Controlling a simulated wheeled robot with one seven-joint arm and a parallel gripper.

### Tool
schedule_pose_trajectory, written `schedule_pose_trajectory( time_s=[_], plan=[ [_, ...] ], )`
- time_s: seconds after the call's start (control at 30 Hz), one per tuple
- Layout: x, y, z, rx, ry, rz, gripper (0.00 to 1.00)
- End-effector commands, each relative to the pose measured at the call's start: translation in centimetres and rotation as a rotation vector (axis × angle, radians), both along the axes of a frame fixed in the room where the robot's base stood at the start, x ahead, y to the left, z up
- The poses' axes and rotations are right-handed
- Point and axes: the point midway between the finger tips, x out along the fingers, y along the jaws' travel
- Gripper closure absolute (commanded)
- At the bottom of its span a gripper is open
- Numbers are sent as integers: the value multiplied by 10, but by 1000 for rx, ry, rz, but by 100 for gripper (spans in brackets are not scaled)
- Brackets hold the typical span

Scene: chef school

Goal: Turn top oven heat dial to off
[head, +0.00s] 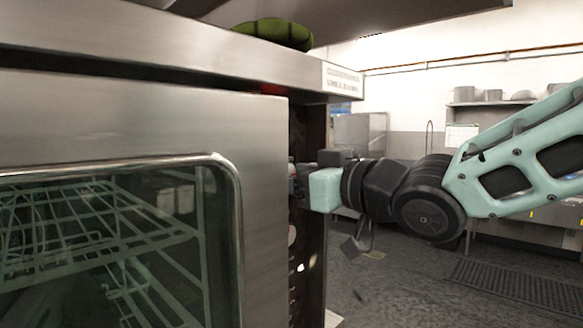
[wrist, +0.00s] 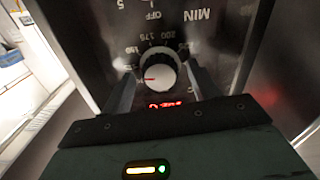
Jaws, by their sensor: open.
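A round silver dial (wrist: 158,72) with a red pointer mark is on the dark control panel in the wrist view. Numbers ring it, and the lettering appears upside down. The red mark points to the left in the picture. My gripper (wrist: 159,76) is open, with one finger on each side of the dial; I cannot tell whether they touch it. In the head view my gripper (head: 302,182) is at the narrow panel on the right side of the oven (head: 262,130), and the dial is hidden there.
A red lit display (wrist: 165,105) is just below the dial in the wrist view. "OFF" and "MIN" markings (wrist: 197,15) show above it. The oven's glass door (head: 110,240) with racks inside fills the left. Open floor (head: 400,285) lies to the right.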

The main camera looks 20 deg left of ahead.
Motion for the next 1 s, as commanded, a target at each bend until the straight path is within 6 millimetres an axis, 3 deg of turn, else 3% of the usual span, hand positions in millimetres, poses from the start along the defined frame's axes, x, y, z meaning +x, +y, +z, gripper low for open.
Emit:
schedule_pose_trajectory(
  time_s=[0.37, 0.5, 0.53, 1.0],
  plan=[
    [2, 5, 0, -1, -1, 0, 40],
    [2, 5, 0, -1, -1, 0, 79],
    [2, 5, 0, -1, -1, 0, 85],
    [2, 5, -4, -35, -84, 0, 84]
  ],
)
